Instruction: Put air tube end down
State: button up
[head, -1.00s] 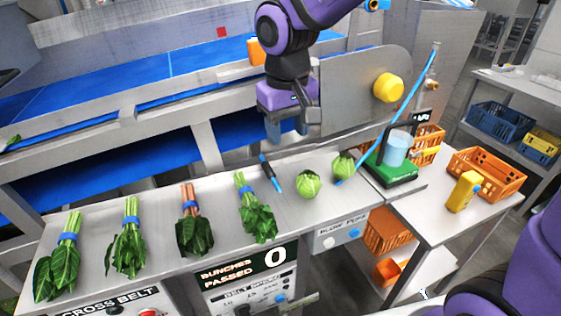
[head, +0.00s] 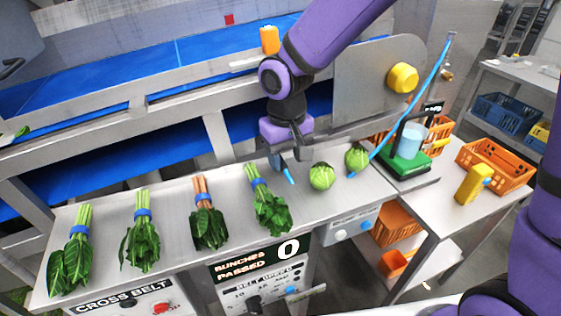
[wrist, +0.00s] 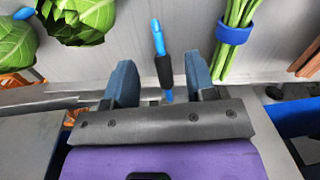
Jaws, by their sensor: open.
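The air tube end, a short blue piece (wrist: 158,38) with a black sleeve (wrist: 164,71), appears to lie on the steel worktop. In the head view its blue tip (head: 289,176) shows just below my gripper (head: 281,159), which hides the rest. In the wrist view my gripper (wrist: 160,80) is open, one finger on each side of the black sleeve, with gaps to both. A long blue hose (head: 405,112) slants from a post at the right down to the worktop beside a cabbage; whether it joins the tube end is not visible.
Two cabbages (head: 321,176) sit right of my gripper. A bunch of greens (head: 269,205) with a blue band lies close on the left, with several more beyond. A green scale (head: 402,165) stands at the right. The conveyor frame (head: 215,135) runs behind.

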aim_at(286, 170)
jog(key=shift+w+f, duration=0.15)
jog(key=shift+f, duration=1.5)
grip_shut()
notch_tip(286, 170, up, 10)
